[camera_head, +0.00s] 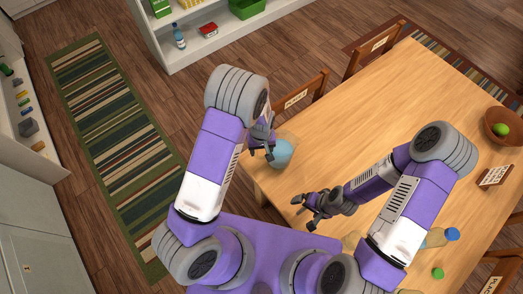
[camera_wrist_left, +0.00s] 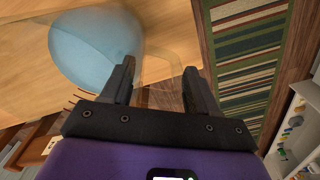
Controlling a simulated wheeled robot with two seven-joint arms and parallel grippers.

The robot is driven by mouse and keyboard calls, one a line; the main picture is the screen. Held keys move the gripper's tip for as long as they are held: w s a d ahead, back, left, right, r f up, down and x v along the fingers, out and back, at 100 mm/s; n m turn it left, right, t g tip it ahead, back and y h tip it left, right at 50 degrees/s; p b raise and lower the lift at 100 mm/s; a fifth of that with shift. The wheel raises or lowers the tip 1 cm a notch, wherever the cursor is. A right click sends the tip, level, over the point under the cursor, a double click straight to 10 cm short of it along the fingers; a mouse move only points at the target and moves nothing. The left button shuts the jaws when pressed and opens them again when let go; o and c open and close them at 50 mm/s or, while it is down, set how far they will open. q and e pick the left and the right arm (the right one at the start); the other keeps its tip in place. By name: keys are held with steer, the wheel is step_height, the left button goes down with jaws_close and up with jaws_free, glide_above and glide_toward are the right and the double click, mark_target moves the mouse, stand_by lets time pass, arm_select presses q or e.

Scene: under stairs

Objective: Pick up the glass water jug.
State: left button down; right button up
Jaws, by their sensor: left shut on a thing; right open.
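The glass water jug (camera_head: 281,153), clear with pale blue water, is at the table's left edge in the head view. It also shows large at the upper left of the left wrist view (camera_wrist_left: 92,48). My left gripper (camera_head: 262,150) is beside it, shut on its clear handle, which runs between the two fingers in the wrist view (camera_wrist_left: 160,78). The arm hides part of the jug, and I cannot tell if its base touches the table. My right gripper (camera_head: 308,203) is open and empty over the table's near left part.
The wooden table (camera_head: 350,110) has a clear middle. A brown bowl with a green fruit (camera_head: 502,129), a small sign (camera_head: 495,175) and a blue-capped bottle (camera_head: 437,237) are at the right. Chairs (camera_head: 302,97) stand around it. A striped rug (camera_head: 115,135) lies left.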

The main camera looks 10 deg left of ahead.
arm_select(q)
steer(key=shift+w+r, duration=0.1)
steer(key=shift+r, duration=3.9)
steer(key=c, duration=0.9)
jaws_free()
jaws_close()
